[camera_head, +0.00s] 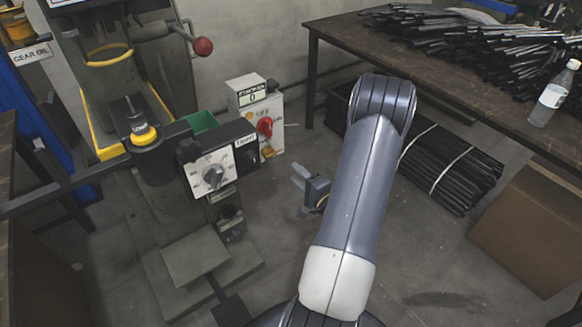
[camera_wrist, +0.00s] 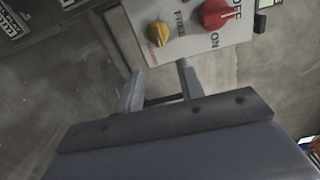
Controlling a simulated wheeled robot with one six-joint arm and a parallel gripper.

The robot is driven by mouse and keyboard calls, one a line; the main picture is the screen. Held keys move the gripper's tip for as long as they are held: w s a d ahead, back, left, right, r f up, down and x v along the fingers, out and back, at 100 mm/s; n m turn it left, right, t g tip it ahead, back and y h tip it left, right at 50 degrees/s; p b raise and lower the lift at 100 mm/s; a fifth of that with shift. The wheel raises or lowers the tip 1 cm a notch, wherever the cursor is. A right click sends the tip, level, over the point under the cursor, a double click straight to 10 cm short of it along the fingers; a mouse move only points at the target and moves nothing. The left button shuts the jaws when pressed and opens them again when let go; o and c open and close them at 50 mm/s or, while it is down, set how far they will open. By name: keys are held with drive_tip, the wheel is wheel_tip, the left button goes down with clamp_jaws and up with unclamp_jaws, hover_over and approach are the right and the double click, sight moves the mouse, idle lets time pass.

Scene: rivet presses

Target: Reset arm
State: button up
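My gripper (camera_head: 300,178) shows in the head view just left of my grey forearm, over the floor and below right of a white control box (camera_head: 247,94). In the wrist view, the two fingers of my gripper (camera_wrist: 158,84) stand apart with nothing between them. The control box (camera_wrist: 188,52) lies just beyond the fingertips there. It has a red ON/OFF knob (camera_wrist: 217,14) and a yellow knob (camera_wrist: 158,33) marked FREE. The red knob (camera_head: 265,127) also shows in the head view. My forearm hides part of my wrist.
A green rivet press (camera_head: 165,215) stands at the left, with a dial box (camera_head: 211,175) and a red-balled lever (camera_head: 203,46). A table (camera_head: 335,30) with black strips and a bottle (camera_head: 553,95) is at the right. Bundled strips (camera_head: 450,170) and a cardboard box (camera_head: 530,230) are on the floor.

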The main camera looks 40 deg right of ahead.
sight(270, 155)
drive_tip(key=shift+s, duration=0.25)
drive_tip(key=shift+w, duration=0.1)
drive_tip(key=w+b, duration=0.1)
drive_tip(key=w, duration=0.9)
drive_tip(key=shift+w+d, duration=0.3)
